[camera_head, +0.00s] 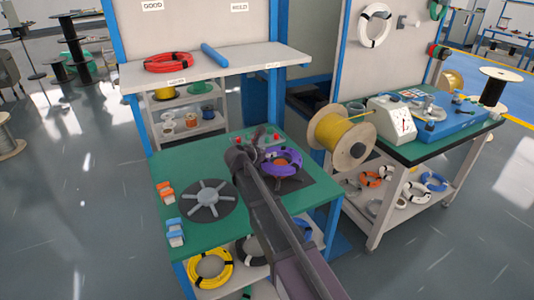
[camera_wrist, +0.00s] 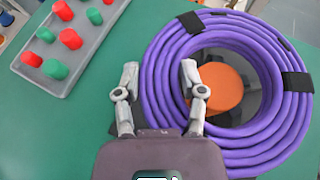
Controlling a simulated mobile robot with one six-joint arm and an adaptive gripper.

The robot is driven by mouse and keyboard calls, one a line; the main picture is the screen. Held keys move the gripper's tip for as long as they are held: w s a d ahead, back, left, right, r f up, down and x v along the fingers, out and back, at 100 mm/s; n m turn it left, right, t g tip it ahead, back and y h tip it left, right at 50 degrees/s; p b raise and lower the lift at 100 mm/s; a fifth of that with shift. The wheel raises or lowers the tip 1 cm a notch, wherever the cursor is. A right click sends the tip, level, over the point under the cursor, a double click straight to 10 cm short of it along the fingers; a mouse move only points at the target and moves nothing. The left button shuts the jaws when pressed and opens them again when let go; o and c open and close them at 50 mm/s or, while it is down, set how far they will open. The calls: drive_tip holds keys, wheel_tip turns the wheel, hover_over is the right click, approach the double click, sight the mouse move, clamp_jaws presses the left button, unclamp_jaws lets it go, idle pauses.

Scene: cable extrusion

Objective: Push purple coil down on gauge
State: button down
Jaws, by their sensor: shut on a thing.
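The purple coil (camera_wrist: 262,38), bound with black tape, fills the right of the wrist view. It also shows on the green table in the head view (camera_head: 291,157). An orange round gauge piece (camera_wrist: 221,86) shows inside the coil's ring, with dark parts around it. A dark square plate (camera_head: 301,192) lies below the coil. My gripper (camera_wrist: 160,78) is shut on the coil's left side, one finger outside the ring and one inside its opening. In the head view my gripper (camera_head: 263,150) is partly hidden by my arm. I cannot tell how far down the coil sits on the gauge.
A grey panel with red and green buttons (camera_wrist: 72,45) stands beside the coil. A grey spoked disc (camera_head: 207,201) and orange (camera_head: 166,192) and blue (camera_head: 175,231) pieces are on the table's left. A yellow cable spool (camera_head: 340,137) stands at the right.

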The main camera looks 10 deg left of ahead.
drive_tip(key=shift+f+b, duration=0.35)
drive_tip(key=shift+f, duration=0.1)
idle(1.1)
drive_tip(key=shift+c, duration=0.5)
unclamp_jaws()
drive_tip(key=shift+f, duration=0.1)
wheel_tip(320, 180, up, 8)
drive_tip(key=p, duration=0.8)
